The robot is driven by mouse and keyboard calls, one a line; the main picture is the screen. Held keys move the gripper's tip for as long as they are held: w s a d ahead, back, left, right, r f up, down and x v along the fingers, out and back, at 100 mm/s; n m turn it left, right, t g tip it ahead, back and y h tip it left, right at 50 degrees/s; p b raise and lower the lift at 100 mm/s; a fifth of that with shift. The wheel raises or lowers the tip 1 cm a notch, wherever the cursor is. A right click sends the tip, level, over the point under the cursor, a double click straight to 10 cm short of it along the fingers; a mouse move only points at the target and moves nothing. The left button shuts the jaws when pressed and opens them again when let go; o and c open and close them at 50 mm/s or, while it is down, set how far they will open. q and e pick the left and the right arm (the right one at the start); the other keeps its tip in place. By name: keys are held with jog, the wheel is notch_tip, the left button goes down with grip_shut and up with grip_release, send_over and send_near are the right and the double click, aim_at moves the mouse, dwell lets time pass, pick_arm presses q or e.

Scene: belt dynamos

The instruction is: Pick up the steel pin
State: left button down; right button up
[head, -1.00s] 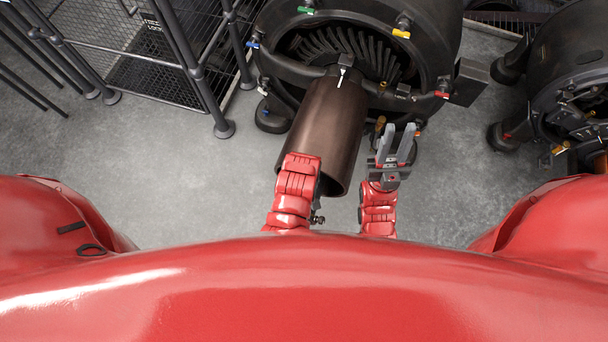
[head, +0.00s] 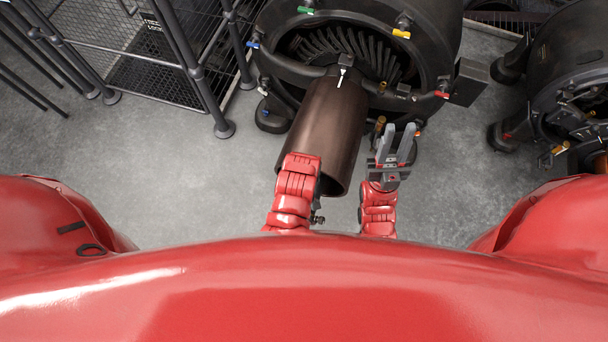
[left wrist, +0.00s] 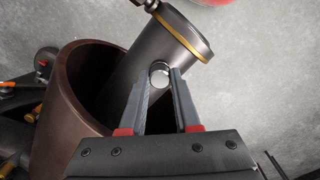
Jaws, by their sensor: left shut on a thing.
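The steel pin (left wrist: 159,70) shows as a small bright round end between the fingertips of my left gripper (left wrist: 160,82) in the left wrist view. The fingers are shut on it, beside a dark grey cylinder (left wrist: 146,72) with a gold band near its end. The rest of the pin is hidden. In the head view my left arm covers its own gripper, and the pin cannot be made out there. My right gripper (head: 396,146) is open and empty, to the right of the brown tube.
A large brown tube (head: 325,130) leans from the big black dynamo (head: 278,62); its open mouth (left wrist: 50,130) is beside my left gripper. A second dynamo (head: 565,75) stands at the right. A railing (head: 190,65) stands at the left. The grey floor between is clear.

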dwell(0.8)
pick_arm(q)
notch_tip(320, 180, up, 10)
dwell(0.6)
